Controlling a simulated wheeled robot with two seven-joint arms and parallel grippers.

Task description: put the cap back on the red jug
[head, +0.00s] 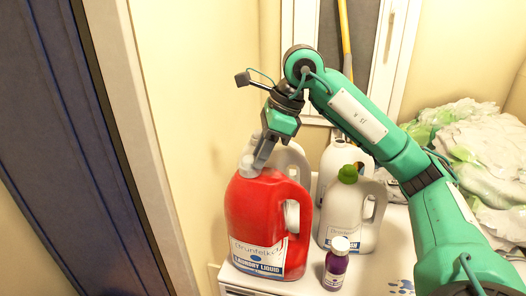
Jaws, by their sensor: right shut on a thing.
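The red jug (262,214) stands upright on the white machine top, its handle to the right and its label facing me. A light grey cap (249,167) is at the jug's mouth. I cannot tell if it is seated or just above the neck. My right gripper (259,160) points down over the jug, shut on the cap, and its fingers partly hide it. My left gripper is not in view.
A white jug with a green cap (350,205) stands right of the red jug, with other pale bottles (294,160) behind. A purple bottle (337,265) stands in front. Crumpled cloth (480,150) lies at right. The wall is close on the left.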

